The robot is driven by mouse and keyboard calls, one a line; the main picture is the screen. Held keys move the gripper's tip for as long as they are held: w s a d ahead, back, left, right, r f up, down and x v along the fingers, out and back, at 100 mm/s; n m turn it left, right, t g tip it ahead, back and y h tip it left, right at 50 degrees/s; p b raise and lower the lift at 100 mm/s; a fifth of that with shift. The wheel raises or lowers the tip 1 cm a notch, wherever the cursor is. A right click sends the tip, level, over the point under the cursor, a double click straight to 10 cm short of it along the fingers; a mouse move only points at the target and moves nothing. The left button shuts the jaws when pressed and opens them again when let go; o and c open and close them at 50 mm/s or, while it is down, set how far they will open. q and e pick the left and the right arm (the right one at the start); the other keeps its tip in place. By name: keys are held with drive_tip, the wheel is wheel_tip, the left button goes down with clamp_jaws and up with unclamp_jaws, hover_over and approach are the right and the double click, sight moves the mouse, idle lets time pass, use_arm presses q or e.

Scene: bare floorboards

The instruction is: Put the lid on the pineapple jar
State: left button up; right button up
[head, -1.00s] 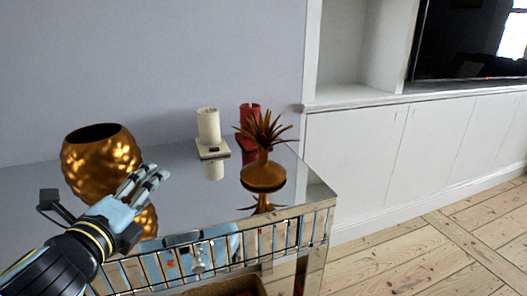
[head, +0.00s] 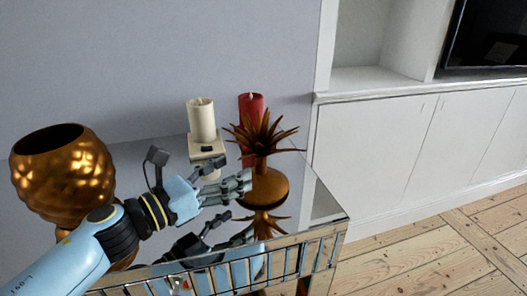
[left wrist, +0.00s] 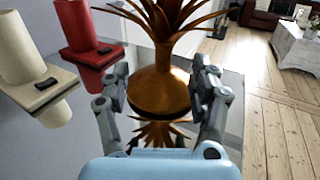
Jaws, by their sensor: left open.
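The golden pineapple jar (head: 62,172) stands without its lid at the left of the mirrored table, its dark round mouth facing up. The lid (head: 266,186), a bronze disc with a leafy crown (head: 262,135), lies on the table at the right, crown up. It also shows in the left wrist view (left wrist: 158,92). My left gripper (head: 244,183) is open and low beside the lid. In the left wrist view its two fingers (left wrist: 158,95) are on either side of the lid's base; whether they touch it I cannot tell. My right gripper is not in view.
A cream candle (head: 201,120) and a red candle (head: 251,108) stand on small holders behind the lid. The glossy mirrored table (head: 322,205) reflects things and ends just right of the lid. White cabinets (head: 400,150) stand further right.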

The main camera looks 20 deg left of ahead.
sight(256, 162)
use_arm(q)
drive_tip(key=shift+x, duration=1.2)
drive_tip(key=shift+w+d, duration=0.2)
drive_tip(key=shift+w, duration=0.05)
drive_tip(key=x, duration=0.4)
drive_tip(key=shift+w+d+f+p, duration=0.15)
drive_tip(key=shift+d+p, duration=0.2)
drive_tip(key=shift+p, duration=0.05)
drive_tip(key=shift+w+d, duration=0.1)
drive_tip(key=shift+w, duration=0.1)
drive_tip(key=shift+c, duration=1.7)
drive_tip(key=c, duration=0.9)
drive_tip(key=shift+s, duration=0.1)
clamp_jaws()
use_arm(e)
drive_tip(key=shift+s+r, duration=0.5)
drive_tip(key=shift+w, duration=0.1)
